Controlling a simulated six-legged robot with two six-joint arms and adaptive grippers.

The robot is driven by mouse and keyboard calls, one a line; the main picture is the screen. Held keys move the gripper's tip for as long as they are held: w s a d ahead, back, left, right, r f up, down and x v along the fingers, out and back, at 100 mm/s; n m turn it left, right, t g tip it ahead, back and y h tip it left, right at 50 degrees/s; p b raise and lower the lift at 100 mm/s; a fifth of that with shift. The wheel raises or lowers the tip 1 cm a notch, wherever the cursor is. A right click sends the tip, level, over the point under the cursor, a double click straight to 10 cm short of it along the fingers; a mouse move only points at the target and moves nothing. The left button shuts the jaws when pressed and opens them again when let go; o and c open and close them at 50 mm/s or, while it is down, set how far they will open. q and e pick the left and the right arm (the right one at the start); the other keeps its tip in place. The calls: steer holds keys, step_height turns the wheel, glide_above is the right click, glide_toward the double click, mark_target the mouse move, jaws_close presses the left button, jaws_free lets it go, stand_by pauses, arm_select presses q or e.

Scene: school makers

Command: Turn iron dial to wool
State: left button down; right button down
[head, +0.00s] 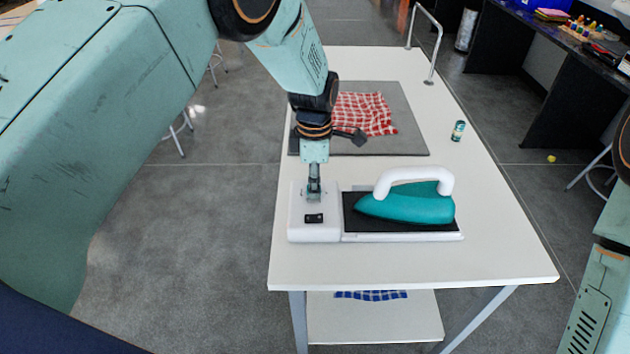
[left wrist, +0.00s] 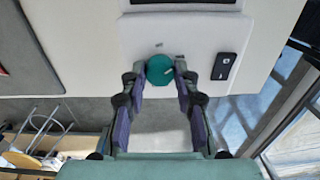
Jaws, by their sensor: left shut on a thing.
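The teal iron with a white handle (head: 408,204) rests on the dark plate of its white station (head: 318,228) on the table. My left gripper (head: 314,194) points down onto the left part of the station, where it hides the dial in the head view. In the left wrist view, the round teal dial (left wrist: 160,68) sits between the fingertips of my left gripper (left wrist: 160,79), which is shut on it. A small pale mark shows on the dial's right side, and a small grey mark on the white base above it. The labels are too small to read.
A black switch (head: 314,218) is beside the dial, close to the fingers. A red checked cloth (head: 366,113) lies on a grey mat (head: 402,139) behind. A small bottle (head: 458,131) stands at the right. The table's front right is clear. A blue checked cloth (head: 371,295) lies below.

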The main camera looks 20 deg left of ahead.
arm_select(q)
steer(key=shift+s+f, duration=0.1)
steer(key=shift+s, duration=0.05)
steer(key=m+p, duration=0.2)
steer(key=m, duration=0.2)
steer(key=shift+s+m, duration=0.1)
steer(key=shift+m, duration=0.3)
steer(key=m+p, duration=0.1)
steer(key=m, duration=0.5)
steer(key=shift+a+f, duration=0.1)
steer(key=m+p, duration=0.1)
steer(key=m, duration=0.5)
steer(key=shift+m+p, duration=0.3)
steer(key=m+p, duration=0.1)
steer(key=m, duration=0.5)
steer(key=shift+m, duration=0.3)
